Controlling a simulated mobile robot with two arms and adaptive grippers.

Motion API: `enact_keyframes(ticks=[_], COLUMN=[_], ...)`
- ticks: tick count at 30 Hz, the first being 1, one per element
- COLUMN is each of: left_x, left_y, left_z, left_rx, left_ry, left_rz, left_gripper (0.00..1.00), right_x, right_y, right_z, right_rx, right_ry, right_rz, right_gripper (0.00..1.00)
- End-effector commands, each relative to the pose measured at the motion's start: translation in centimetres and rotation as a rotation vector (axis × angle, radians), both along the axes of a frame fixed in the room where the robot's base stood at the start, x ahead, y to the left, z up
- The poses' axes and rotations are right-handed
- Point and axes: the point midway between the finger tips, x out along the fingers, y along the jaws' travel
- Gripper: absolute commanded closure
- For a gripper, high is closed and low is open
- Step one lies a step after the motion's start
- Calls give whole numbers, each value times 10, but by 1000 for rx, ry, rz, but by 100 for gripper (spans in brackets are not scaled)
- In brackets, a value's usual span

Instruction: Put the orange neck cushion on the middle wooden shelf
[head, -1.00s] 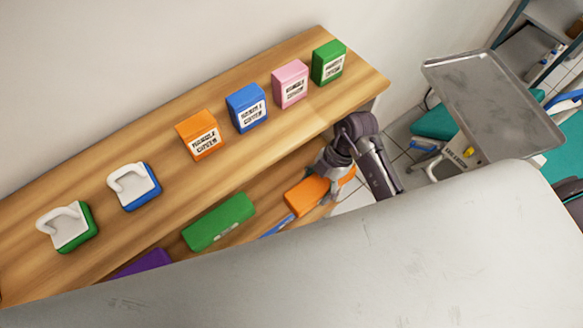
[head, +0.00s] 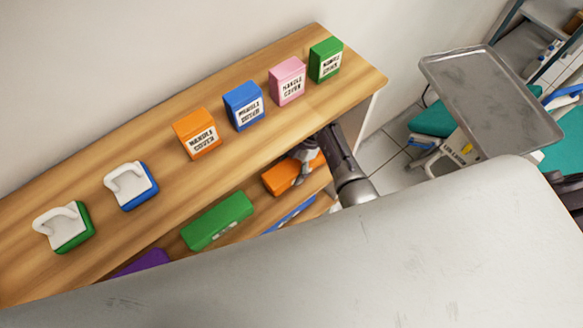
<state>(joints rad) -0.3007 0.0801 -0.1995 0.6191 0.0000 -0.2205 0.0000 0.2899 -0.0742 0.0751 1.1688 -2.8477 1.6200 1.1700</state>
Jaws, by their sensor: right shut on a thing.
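The orange neck cushion (head: 281,179) is below the top board of the wooden shelf unit, near its right end, at about the level of the green cushion. My right gripper (head: 304,160) is shut on the orange cushion at its right part. The middle wooden shelf (head: 258,205) shows as a strip under the top board, with a green cushion (head: 218,221) lying on it to the left. Whether the orange cushion touches the shelf cannot be told. My left gripper is not in view.
The top board (head: 230,170) holds several handle-cover boxes and two white-handled items. A purple cushion (head: 146,262) and a blue item (head: 290,214) show lower down. A grey surface (head: 420,245) fills the foreground. A metal tray (head: 490,100) stands at the right.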

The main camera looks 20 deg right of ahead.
Motion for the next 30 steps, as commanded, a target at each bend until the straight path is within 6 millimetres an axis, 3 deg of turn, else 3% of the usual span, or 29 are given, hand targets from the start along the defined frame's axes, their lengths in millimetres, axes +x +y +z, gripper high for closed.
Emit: enact_keyframes(ticks=[11,12,15,25,30], left_x=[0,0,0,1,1], left_y=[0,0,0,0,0], left_z=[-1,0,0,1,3], left_rx=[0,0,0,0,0], left_ry=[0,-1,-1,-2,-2], left_rz=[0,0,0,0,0], left_gripper=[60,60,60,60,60], right_x=[2,2,2,2,5], right_y=[0,1,1,1,-6], right_z=[-4,-3,-3,-2,13], right_rx=[0,0,0,0,-2], right_ry=[-2,-2,-2,-1,-6], right_rz=[1,1,1,1,0], right_gripper=[76,25,9,7,7])
